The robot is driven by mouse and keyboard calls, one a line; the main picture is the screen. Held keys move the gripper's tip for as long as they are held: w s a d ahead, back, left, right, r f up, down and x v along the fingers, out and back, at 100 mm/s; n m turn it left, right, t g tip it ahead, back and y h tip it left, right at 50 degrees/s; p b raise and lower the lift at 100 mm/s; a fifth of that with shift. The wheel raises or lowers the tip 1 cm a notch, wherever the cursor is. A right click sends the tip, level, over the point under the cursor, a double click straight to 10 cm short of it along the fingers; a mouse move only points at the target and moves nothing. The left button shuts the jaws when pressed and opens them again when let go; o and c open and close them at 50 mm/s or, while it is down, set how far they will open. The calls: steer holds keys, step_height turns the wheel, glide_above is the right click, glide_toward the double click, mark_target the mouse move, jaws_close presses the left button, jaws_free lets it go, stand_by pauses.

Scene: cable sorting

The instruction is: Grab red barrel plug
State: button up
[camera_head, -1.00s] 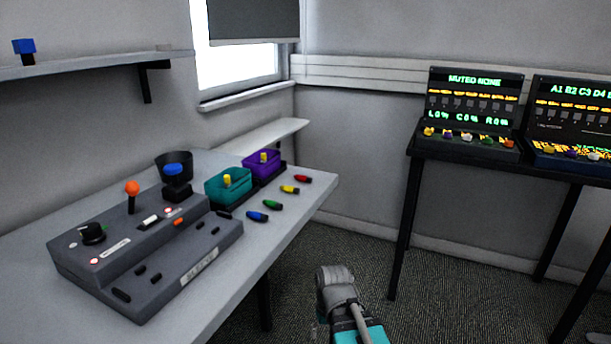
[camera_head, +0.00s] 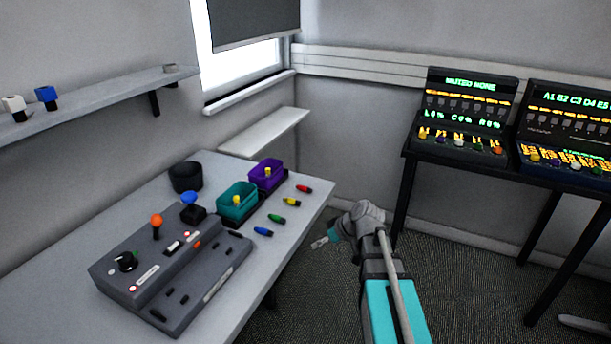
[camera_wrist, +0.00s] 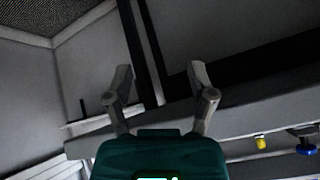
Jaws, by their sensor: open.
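The red barrel plug (camera_head: 304,188) lies on the grey table (camera_head: 310,214) near its right edge, at the far end of a row of small plugs. A yellow plug (camera_head: 291,201), a green plug (camera_head: 277,218) and a blue plug (camera_head: 263,231) lie nearer in the same row. My gripper (camera_head: 319,243) is off the table's right side, apart from the red plug and empty. The wrist view shows its two fingers (camera_wrist: 160,82) spread apart with nothing between them. I cannot make out the red plug in the wrist view.
A teal bin (camera_head: 224,208) and a purple bin (camera_head: 256,181) stand left of the plugs, with a dark cup (camera_head: 185,172) behind. A grey control box (camera_head: 210,290) fills the near table. A stand with lit panels (camera_head: 460,160) is at right. Floor between is clear.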

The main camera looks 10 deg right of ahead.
mark_target(305, 187)
steer(key=w+d+r+t+p, duration=0.1)
steer(key=w+d+r+p, duration=0.1)
steer(key=r, duration=0.3)
steer(key=w+d+r+n+t+y+p, duration=0.1)
steer(key=w+d+r+p, duration=0.1)
steer(key=r+p, duration=0.2)
steer(key=w+d+r+n+t+y+p, duration=0.1)
steer(key=w+d+r+t+p, duration=0.1)
steer(key=r, duration=0.5)
steer(key=shift+w+r+p, duration=0.15)
steer(key=shift+w+p, duration=0.35)
steer(key=shift+p, duration=0.35)
steer(key=shift+w, duration=0.1)
steer(key=shift+b+x, duration=2.1)
steer(key=shift+x, duration=2.15)
steer(key=shift+b+x, duration=1.35)
steer(key=shift+x, duration=1.25)
